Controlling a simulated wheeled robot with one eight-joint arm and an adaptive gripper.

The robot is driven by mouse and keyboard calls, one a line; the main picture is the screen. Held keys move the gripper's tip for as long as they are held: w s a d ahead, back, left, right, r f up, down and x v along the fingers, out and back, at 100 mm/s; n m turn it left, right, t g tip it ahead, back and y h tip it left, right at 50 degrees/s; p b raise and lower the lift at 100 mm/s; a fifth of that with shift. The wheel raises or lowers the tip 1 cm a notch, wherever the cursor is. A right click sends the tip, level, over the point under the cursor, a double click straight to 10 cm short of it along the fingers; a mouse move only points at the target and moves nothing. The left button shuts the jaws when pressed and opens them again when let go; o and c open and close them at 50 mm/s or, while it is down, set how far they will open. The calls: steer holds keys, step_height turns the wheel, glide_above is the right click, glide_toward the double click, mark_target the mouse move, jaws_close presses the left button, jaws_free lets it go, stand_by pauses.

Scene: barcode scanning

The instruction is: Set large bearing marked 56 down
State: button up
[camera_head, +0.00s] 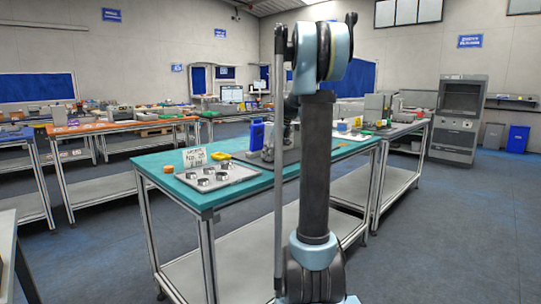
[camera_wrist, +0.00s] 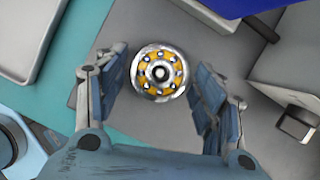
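My gripper (camera_wrist: 163,62) is open, with one finger on each side of the bearing and a small visible gap at both sides. In the head view my arm hides the gripper and this bearing.
A tray (camera_head: 243,176) with several metal rings stands on the teal table (camera_head: 168,160) at the left, behind it a paper sign (camera_head: 195,157). A blue object (camera_wrist: 220,6) and a grey block (camera_wrist: 292,70) stand close to the right of my gripper.

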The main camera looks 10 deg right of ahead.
stand_by(0.3)
steer(key=v, duration=1.7)
steer(key=shift+s+r, duration=0.2)
steer(key=shift+s, duration=0.05)
